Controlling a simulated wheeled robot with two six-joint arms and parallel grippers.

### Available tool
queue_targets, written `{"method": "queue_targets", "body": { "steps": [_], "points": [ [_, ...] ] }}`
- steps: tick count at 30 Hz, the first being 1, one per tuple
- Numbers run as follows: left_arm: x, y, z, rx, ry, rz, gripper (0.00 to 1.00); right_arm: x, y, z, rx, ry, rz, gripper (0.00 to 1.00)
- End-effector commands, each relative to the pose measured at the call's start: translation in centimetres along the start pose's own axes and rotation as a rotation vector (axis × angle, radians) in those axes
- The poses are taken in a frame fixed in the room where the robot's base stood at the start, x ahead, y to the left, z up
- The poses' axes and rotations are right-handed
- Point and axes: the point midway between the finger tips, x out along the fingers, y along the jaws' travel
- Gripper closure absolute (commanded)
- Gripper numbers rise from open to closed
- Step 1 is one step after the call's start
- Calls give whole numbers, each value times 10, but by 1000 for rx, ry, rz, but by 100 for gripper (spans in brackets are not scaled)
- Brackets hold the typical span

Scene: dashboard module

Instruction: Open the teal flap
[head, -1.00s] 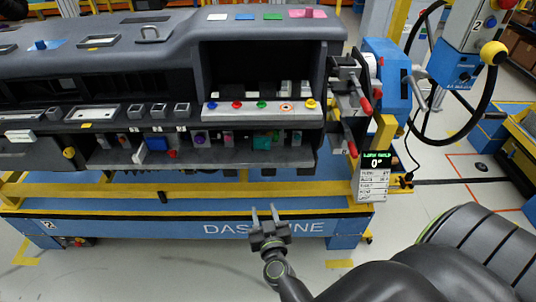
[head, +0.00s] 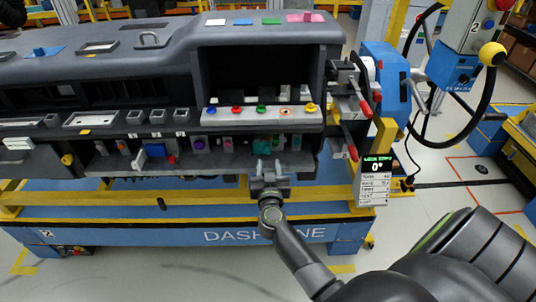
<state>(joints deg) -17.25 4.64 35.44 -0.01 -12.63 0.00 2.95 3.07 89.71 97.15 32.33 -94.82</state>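The teal flap (head: 262,146) sits in the lower open row of the dashboard module, right of centre, below the row of coloured buttons. My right gripper (head: 267,165) is just below and in front of it, fingers pointing up toward it. The two fingers are apart with nothing seen between them. The fingertips overlap the flap's lower part in the picture, and I cannot tell if they touch it. My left gripper is not in view.
A strip of coloured buttons (head: 286,114) lies just above the flap. Red-handled clamps (head: 352,110) stand at the module's right end. A yellow rail (head: 160,195) and the blue base (head: 180,232) run below. A steering wheel (head: 487,100) stands further right.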

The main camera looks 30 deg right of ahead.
Motion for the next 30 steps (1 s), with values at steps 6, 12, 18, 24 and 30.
{"method": "queue_targets", "body": {
  "steps": [6,12,18,24,30],
  "points": [
    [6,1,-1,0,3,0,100,40,0,1,-1,1,0,62],
    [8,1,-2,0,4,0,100,56,0,1,0,0,0,62],
    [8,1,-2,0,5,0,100,58,0,0,1,0,0,62],
    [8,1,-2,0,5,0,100,58,0,0,1,0,0,74],
    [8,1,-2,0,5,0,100,57,0,0,0,0,0,100]
  ]
}}
